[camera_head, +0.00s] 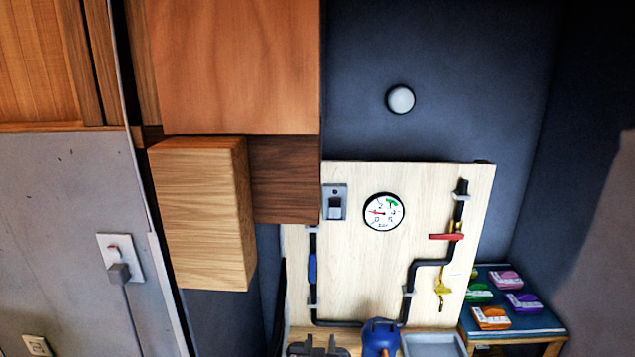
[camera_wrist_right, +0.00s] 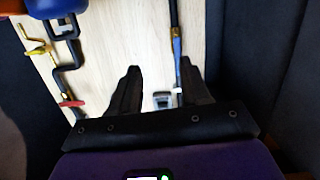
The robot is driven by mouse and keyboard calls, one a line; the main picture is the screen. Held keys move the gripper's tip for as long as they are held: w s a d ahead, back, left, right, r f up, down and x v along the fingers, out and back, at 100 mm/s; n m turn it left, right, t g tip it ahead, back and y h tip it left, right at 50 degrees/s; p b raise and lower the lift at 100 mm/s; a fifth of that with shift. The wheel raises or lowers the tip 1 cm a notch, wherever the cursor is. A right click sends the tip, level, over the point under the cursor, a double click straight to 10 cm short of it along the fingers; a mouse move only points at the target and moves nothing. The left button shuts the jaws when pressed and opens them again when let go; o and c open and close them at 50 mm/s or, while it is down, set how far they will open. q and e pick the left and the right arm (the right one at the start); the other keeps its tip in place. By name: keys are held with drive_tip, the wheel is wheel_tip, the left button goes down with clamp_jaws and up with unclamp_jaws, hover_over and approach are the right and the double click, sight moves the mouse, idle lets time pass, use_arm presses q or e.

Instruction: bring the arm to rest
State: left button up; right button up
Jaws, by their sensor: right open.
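My right gripper (camera_head: 318,345) shows at the bottom edge of the head view as a dark shape, in front of the lower part of a pale wooden panel (camera_head: 350,260). In the right wrist view my right gripper (camera_wrist_right: 163,75) has its two black fingers apart with nothing between them. The panel (camera_wrist_right: 105,40) lies beyond the fingers, and a small switch (camera_wrist_right: 162,98) shows between them. Most of my right arm is hidden below the head view. My left gripper is in neither view.
A blue object (camera_head: 380,338) and a grey tray (camera_head: 432,345) stand right of the gripper. The panel carries a gauge (camera_head: 383,212), dark pipes and a red handle (camera_head: 446,237). A shelf (camera_head: 510,330) with several colored packs is at right. Wooden cabinets (camera_head: 235,65) hang upper left.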

drive_tip(key=s+d+f+g, duration=0.3)
drive_tip(key=s+d+f, duration=0.1)
drive_tip(key=f, duration=0.4)
drive_tip(key=s+d+f+g, duration=0.3)
drive_tip(key=f, duration=0.5)
drive_tip(key=s+d+f+g, duration=0.2)
drive_tip(key=s+d+f, duration=0.2)
drive_tip(key=f, duration=0.4)
drive_tip(key=s+a+f+m+g+y, duration=0.1)
drive_tip(key=s+f+g+y, duration=0.1)
drive_tip(key=s, duration=0.8)
drive_tip(key=s+a+f+m+g+y, duration=0.1)
drive_tip(key=s+f+g+y, duration=0.2)
drive_tip(key=s, duration=0.7)
wheel_tip(320, 180, down, 2)
drive_tip(key=g, duration=0.2)
drive_tip(key=shift+s+g, duration=0.15)
drive_tip(key=shift+g, duration=0.15)
drive_tip(key=shift+f, duration=0.1)
drive_tip(key=shift+c, duration=0.4)
